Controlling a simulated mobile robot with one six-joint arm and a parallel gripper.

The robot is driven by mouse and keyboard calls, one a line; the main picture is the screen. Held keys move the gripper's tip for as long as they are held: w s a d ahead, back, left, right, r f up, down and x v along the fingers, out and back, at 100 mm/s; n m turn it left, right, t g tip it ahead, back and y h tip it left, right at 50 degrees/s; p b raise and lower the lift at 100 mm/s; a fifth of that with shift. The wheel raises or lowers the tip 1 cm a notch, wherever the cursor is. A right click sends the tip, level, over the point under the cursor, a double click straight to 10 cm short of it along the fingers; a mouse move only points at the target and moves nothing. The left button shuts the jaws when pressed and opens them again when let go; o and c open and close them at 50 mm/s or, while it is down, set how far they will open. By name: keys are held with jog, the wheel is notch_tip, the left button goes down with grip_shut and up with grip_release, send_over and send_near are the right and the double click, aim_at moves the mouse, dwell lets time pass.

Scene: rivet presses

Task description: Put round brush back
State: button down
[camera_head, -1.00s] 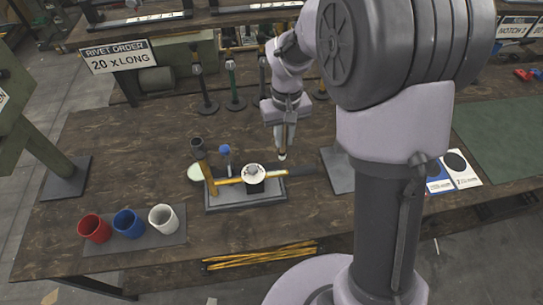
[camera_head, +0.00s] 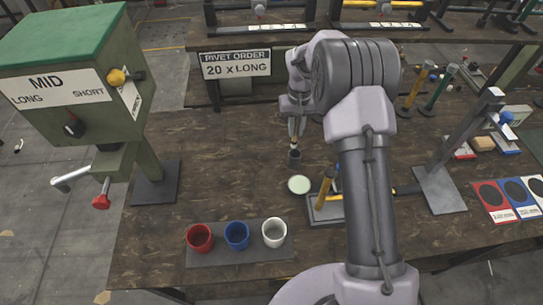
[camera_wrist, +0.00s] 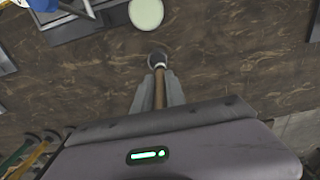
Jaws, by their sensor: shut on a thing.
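My gripper (camera_head: 297,128) is shut on the round brush (camera_wrist: 160,88), which points down with its wooden handle between the fingers. In the wrist view the fingers (camera_wrist: 160,95) flank the handle, and the pale lower end of the brush shows beyond them. A small dark round cup (camera_head: 294,158) stands on the table straight below my gripper. In the wrist view the brush's lower end overlaps this cup (camera_wrist: 157,55). I cannot tell whether the tip is inside the cup or just above it.
A pale green disc (camera_head: 299,185) lies just in front of the cup. A grey-based fixture with a yellow handle (camera_head: 323,192) is to its right, partly behind my arm. Red (camera_head: 199,238), blue (camera_head: 237,235) and white (camera_head: 274,232) cups stand at the front. A green press (camera_head: 80,80) is left.

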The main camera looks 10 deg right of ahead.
jog(key=f, duration=0.3)
jog(key=f+b, duration=0.1)
jog(key=f, duration=0.2)
jog(key=d+f+b, duration=0.1)
jog(key=f, duration=0.2)
jog(key=shift+s+f, duration=0.1)
jog(key=shift+f, duration=0.1)
jog(key=shift+a+f, duration=0.1)
jog(key=c, duration=1.4)
grip_release()
jog(key=shift+o, duration=0.2)
jog(key=s+a+r+m+t+p, duration=0.15)
jog(key=s+r, duration=0.25)
jog(key=r, duration=1)
jog(key=s+r+p, duration=0.2)
jog(key=s+r, duration=0.2)
jog(key=r, duration=1)
jog(key=s+a+r+m+t+y, duration=0.1)
jog(key=s+r+t, duration=0.1)
jog(key=s+r, duration=0.8)
jog(key=s+f+m+t, duration=0.1)
jog(key=s, duration=0.7)
jog(key=s+a+f+m+t+y, duration=0.1)
jog(key=s+f, duration=0.1)
jog(key=s, duration=0.5)
jog(key=shift+s+a, duration=0.25)
jog(key=shift+s, duration=0.15)
